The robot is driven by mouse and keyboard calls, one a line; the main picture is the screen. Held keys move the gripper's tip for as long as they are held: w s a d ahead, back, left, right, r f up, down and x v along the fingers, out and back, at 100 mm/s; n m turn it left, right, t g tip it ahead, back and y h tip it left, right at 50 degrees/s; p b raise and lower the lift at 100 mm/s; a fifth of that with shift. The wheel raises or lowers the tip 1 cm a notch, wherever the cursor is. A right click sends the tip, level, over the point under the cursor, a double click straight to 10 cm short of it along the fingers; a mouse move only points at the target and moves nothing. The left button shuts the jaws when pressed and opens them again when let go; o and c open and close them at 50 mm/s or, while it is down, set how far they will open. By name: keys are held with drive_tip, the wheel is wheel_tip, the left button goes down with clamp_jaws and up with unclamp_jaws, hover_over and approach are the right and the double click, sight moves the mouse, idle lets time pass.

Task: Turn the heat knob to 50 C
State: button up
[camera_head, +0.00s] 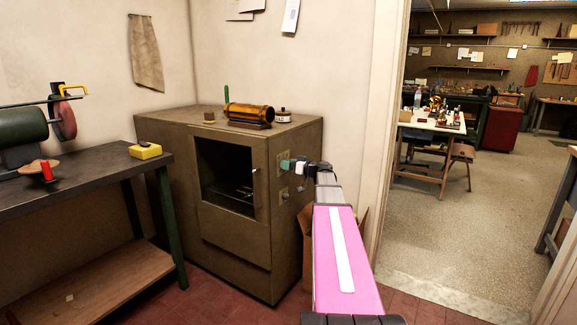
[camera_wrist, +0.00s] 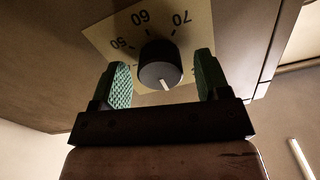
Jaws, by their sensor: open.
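The heat knob (camera_wrist: 160,66) is a round black knob with a white pointer line, on a pale dial plate (camera_wrist: 205,20) printed with 50, 60 and 70. In the wrist view the pointer faces the bottom of the picture, away from these numbers; 50 is at the knob's upper left. My gripper (camera_wrist: 163,77) is open, with one green-padded finger on each side of the knob. Gaps show between pads and knob. In the head view my gripper (camera_head: 290,165) is at the right side of the brown oven (camera_head: 228,240), and the knob cannot be made out there.
A second control plate (camera_head: 283,194) sits lower on the oven's side. A brass cylinder (camera_head: 249,112) and a small pot (camera_head: 283,116) stand on the oven top. A cardboard box (camera_head: 306,237) is on the floor beside it. A doorway opens to the right.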

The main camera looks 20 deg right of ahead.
drive_tip(key=shift+w+a, duration=0.15)
drive_tip(key=shift+w, duration=0.05)
drive_tip(key=c, duration=0.9)
